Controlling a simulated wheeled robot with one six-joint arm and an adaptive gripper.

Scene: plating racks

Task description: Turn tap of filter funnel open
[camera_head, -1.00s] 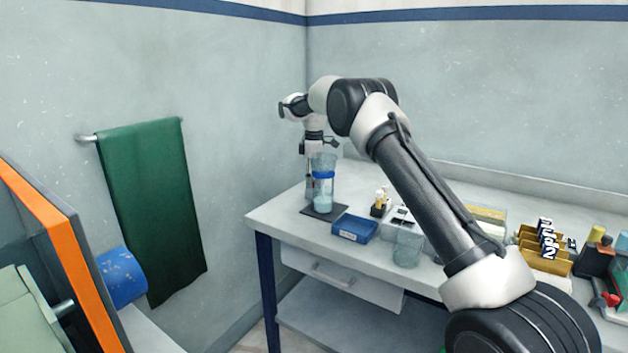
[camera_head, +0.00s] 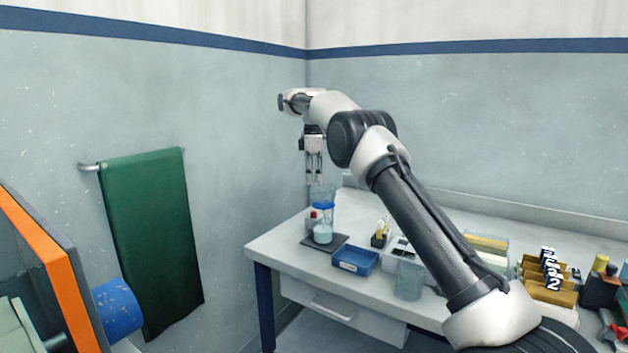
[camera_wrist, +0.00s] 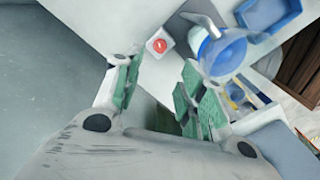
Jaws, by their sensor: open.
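The filter funnel (camera_head: 323,220) stands on a dark mat (camera_head: 322,244) at the table's back left corner. It has a clear upper cup, a blue collar and pale liquid below. In the wrist view its blue and clear round top (camera_wrist: 222,52) lies beside the right finger. I cannot make out its tap clearly. My gripper (camera_head: 314,180) points down above and slightly left of the funnel. In the wrist view my gripper (camera_wrist: 160,82) is open, its green-padded fingers apart with nothing between them. A white block with a red round top (camera_wrist: 160,45) shows beyond the fingertips.
A blue tray (camera_head: 355,260) is just right of the mat, with a clear beaker (camera_head: 409,280) further right. Gold racks (camera_head: 545,275) and bottles stand at the far right. The wall is close behind and left. A green towel (camera_head: 155,235) hangs left.

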